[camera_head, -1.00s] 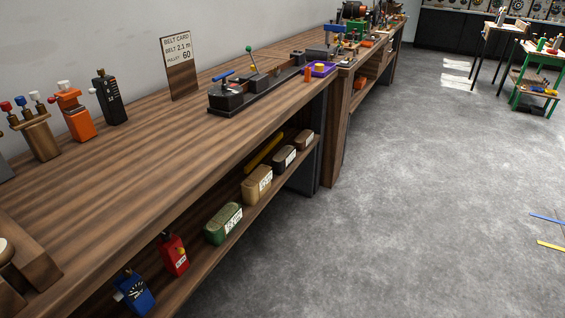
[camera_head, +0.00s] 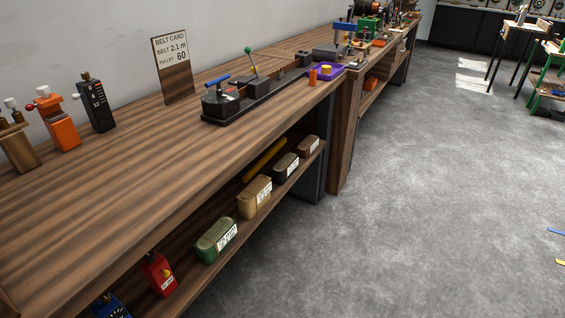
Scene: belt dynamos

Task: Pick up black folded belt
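On the shelf under the wooden bench lies a row of labelled bundles that may be folded belts. The darkest, a black one (camera_head: 286,167), lies between a tan bundle (camera_head: 254,196) and a brown bundle (camera_head: 308,146). A green bundle (camera_head: 216,239) lies nearer to me. Each has a white label on its front, too small to read. Neither of my grippers is in view.
The bench top (camera_head: 130,185) holds a card reading belt 2.1 m, pulley 60 (camera_head: 172,68), a black device with a lever (camera_head: 252,95) and a purple tray (camera_head: 327,70). Red (camera_head: 158,273) and blue boxes stand on the shelf.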

